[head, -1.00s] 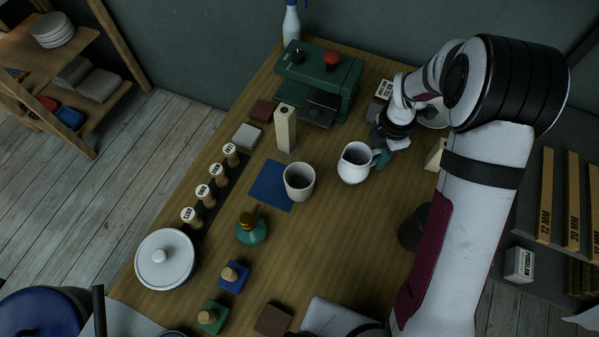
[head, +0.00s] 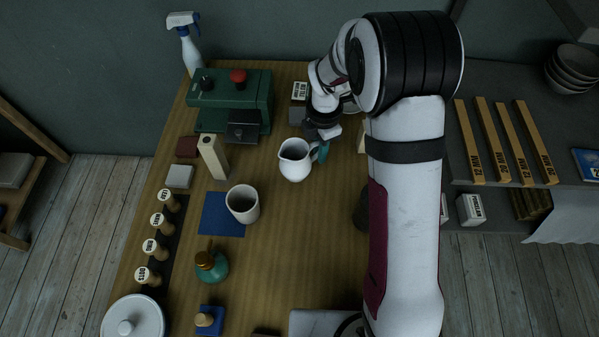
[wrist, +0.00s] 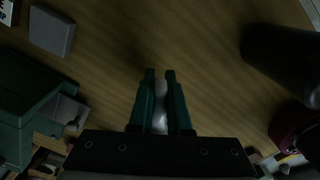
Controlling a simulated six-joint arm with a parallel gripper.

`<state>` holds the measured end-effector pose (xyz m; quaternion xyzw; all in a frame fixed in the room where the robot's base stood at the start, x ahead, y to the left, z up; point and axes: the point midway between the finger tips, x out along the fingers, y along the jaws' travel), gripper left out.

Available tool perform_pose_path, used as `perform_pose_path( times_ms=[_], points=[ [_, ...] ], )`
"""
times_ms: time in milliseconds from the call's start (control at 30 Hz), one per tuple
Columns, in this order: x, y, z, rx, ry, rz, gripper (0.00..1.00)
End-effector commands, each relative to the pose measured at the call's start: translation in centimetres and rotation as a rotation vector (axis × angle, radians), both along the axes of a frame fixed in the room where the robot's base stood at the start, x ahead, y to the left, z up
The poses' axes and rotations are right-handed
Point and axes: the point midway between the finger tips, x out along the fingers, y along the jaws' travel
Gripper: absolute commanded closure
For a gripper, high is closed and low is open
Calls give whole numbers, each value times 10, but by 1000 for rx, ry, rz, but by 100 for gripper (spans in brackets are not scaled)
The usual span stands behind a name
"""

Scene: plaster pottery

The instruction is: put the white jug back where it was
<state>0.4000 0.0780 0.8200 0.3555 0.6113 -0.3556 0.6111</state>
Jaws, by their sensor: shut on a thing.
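The white jug (head: 294,160) is upright right of the middle of the wooden table in the head view, its handle towards the right. My gripper (head: 321,152) is at its handle side, with the teal fingers shut on the handle. In the wrist view my gripper (wrist: 160,90) has a white piece of the jug (wrist: 160,105) between its two fingers; most of the jug is hidden there. I cannot tell whether its base touches the table.
A beige cup (head: 243,204) stands on a blue square (head: 214,222) left of the jug. A pale block (head: 212,157) and a green machine (head: 230,97) stand behind. A teal bottle (head: 211,266) is in front. A dark cylinder (wrist: 280,62) shows in the wrist view. Bare wood lies in front of the jug.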

Motion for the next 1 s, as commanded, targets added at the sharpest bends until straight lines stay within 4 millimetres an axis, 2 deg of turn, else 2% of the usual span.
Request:
perform_pose_path(
  times_ms=[200, 367, 433, 600, 800, 900, 1000],
  points=[
    [-3, -28, 43, 1, -4, -324, 100],
    [-7, -41, 61, 1, -2, -491, 100],
    [-8, -43, 54, 0, 2, -517, 100],
    [-9, -43, 14, 0, 4, -523, 100],
    [-9, -43, -23, -1, 3, -520, 100],
    [-8, -43, -34, 0, 1, -520, 100],
    [-8, -43, -35, 2, -1, -519, 100]
  ],
)
